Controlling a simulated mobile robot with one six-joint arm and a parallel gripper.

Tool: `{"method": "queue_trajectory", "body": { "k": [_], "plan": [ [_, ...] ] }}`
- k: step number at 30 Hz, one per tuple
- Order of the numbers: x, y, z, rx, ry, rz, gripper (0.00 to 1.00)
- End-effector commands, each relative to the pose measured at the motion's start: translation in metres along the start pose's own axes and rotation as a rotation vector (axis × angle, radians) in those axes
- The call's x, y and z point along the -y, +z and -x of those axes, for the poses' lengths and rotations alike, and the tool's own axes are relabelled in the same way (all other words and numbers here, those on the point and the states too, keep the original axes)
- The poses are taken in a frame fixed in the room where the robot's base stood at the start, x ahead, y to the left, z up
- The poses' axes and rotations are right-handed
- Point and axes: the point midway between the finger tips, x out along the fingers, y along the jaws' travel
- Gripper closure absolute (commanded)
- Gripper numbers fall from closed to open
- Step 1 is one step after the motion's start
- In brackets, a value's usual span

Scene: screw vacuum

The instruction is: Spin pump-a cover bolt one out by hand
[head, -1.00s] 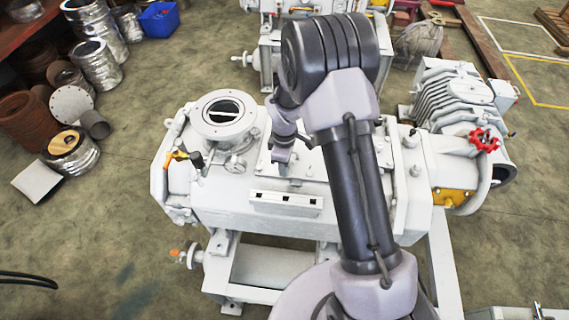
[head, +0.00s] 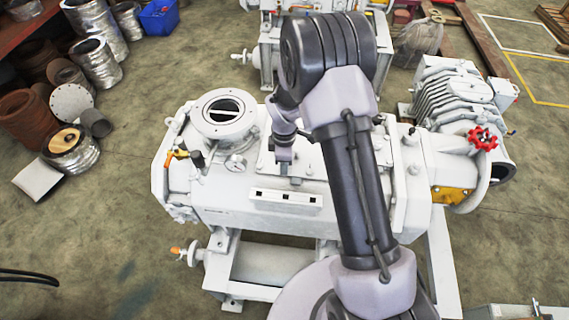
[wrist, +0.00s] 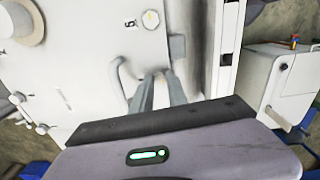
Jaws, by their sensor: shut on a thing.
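The pale grey pump (head: 235,200) lies across the middle of the head view, with a flat cover plate (head: 268,163) on top. My gripper (head: 284,168) points down at this cover; it also shows in the wrist view (wrist: 160,76). Its two grey fingers are closed in on a small thing at the cover surface, which I take to be the cover bolt. The fingers mostly hide it, so I cannot tell how far it stands out. A yellowish round fitting (wrist: 150,19) sits on the cover near a black mark, apart from the fingers.
A bent handle (wrist: 122,82) is close beside the fingers in the wrist view. A red handwheel (head: 483,139) is at the right.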

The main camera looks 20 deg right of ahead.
Motion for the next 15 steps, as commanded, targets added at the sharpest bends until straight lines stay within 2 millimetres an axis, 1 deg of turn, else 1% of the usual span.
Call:
{"method": "queue_trajectory", "body": {
  "k": [1, 3, 4, 12, 15],
  "plan": [
    [0.0030, 0.0006, -0.0025, 0.002, -0.008, -0.001, 0.75],
    [0.0026, 0.0005, -0.0022, 0.002, -0.007, -0.001, 0.61],
    [0.0023, 0.0004, -0.0020, 0.002, -0.006, -0.001, 0.59],
    [0.0009, 0.0002, -0.0007, 0.001, -0.002, -0.001, 0.59],
    [0.0005, 0.0001, 0.0043, 0.000, -0.001, -0.001, 0.59]
  ]
}}
